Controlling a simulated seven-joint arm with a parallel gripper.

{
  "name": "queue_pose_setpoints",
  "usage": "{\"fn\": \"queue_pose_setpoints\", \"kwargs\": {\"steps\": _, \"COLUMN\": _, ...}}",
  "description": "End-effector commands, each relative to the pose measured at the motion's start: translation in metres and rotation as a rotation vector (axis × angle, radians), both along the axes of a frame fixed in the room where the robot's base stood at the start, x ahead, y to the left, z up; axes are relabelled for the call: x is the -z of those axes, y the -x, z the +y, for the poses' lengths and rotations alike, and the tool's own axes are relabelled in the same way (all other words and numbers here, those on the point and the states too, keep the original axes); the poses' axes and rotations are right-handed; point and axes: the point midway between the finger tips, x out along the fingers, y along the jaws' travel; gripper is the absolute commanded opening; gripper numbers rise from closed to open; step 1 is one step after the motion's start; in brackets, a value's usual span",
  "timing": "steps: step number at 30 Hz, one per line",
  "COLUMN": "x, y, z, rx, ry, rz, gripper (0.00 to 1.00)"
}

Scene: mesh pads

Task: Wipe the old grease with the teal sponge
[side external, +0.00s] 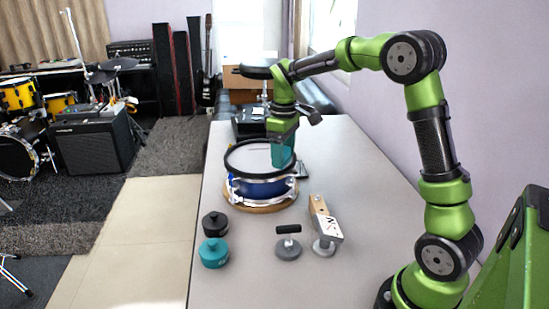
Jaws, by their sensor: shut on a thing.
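The teal sponge (284,156) is gripped upright in my gripper (283,137), whose jaws are shut on it. The sponge is over the right part of the head of a blue-shelled drum (262,188) with a black rim. Its lower end is at or just above the drum head; I cannot tell whether it touches. No old grease can be made out on the visible part of the head, and the sponge hides some of it.
The drum rests on a round wooden base (262,208) on the grey table (250,285). In front stand a black pot (215,225), a teal pot (213,253), a grey black-handled weight (288,246) and a wood-and-metal tool (326,226). A dark box (249,122) is behind.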

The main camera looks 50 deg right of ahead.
Motion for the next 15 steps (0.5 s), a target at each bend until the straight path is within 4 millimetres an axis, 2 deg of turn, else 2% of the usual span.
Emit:
{"fn": "queue_pose_setpoints", "kwargs": {"steps": 1, "x": -0.008, "y": 0.0, "z": -0.014, "rx": 0.056, "ry": 0.001, "rz": -0.003, "gripper": 0.39}}
{"fn": "queue_pose_setpoints", "kwargs": {"steps": 3, "x": -0.017, "y": 0.002, "z": -0.025, "rx": 0.113, "ry": 0.002, "rz": -0.002, "gripper": 0.39}}
{"fn": "queue_pose_setpoints", "kwargs": {"steps": 6, "x": -0.028, "y": 0.003, "z": -0.028, "rx": 0.174, "ry": 0.0, "rz": -0.003, "gripper": 0.39}}
{"fn": "queue_pose_setpoints", "kwargs": {"steps": 15, "x": -0.013, "y": 0.006, "z": -0.025, "rx": 0.193, "ry": 0.0, "rz": 0.002, "gripper": 0.39}}
